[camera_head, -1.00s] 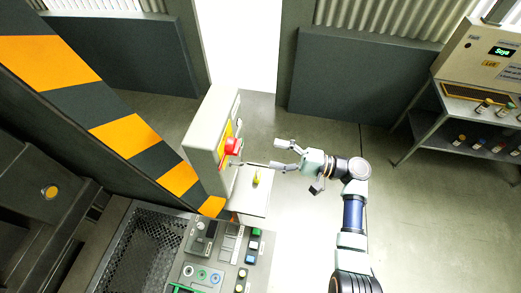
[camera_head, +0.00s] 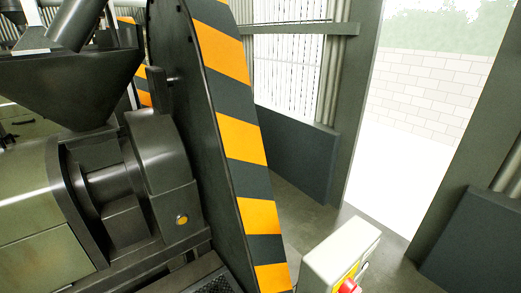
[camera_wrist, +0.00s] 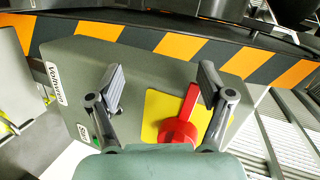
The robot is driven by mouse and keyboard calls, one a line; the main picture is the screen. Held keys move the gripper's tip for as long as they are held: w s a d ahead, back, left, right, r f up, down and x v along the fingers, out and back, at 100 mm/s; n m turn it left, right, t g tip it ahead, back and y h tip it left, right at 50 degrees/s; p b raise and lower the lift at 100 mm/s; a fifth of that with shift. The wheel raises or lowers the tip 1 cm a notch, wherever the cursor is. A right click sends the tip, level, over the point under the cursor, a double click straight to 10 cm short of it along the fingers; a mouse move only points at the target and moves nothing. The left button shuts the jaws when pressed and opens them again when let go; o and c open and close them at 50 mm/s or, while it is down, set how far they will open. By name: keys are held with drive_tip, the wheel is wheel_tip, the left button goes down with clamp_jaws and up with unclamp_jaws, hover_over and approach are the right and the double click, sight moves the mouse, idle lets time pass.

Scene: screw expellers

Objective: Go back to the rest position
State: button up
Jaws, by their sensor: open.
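My gripper (camera_wrist: 162,95) shows in the wrist view with its two fingers spread apart and nothing between them. It faces a grey switch box (camera_wrist: 85,60), which also shows at the bottom of the head view (camera_head: 340,250). The box carries a red rotary handle (camera_wrist: 180,125) on a yellow plate (camera_wrist: 160,106). The handle appears behind and beside the right finger; I cannot tell the gap between them. In the head view only a bit of the red handle (camera_head: 349,286) shows at the lower edge. My gripper is out of the head view.
A black and orange striped guard (camera_head: 235,130) stands left of the box, beside a large dark machine (camera_head: 110,190) with a hopper (camera_head: 65,85). A bright doorway (camera_head: 420,130) opens at the right. Dark wall panels (camera_head: 295,150) flank it.

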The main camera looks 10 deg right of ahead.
drive_tip(key=w+a+r+n+g+h, duration=0.1)
drive_tip(key=w+a+n+g+h, duration=0.2)
drive_tip(key=a, duration=0.6)
drive_tip(key=s+a+r+n+t+h+p, duration=0.1)
drive_tip(key=s+a+r+n+t+h, duration=0.1)
drive_tip(key=a+r, duration=0.4)
drive_tip(key=s+a+r+n+t+h+p, duration=0.1)
drive_tip(key=s+a+r+n+h, duration=0.1)
drive_tip(key=a+r+n, duration=0.3)
drive_tip(key=shift+s+a+r+t+h, duration=0.35)
drive_tip(key=shift+s+a+r, duration=0.55)
drive_tip(key=shift+a, duration=0.3)
drive_tip(key=shift+w, duration=0.1)
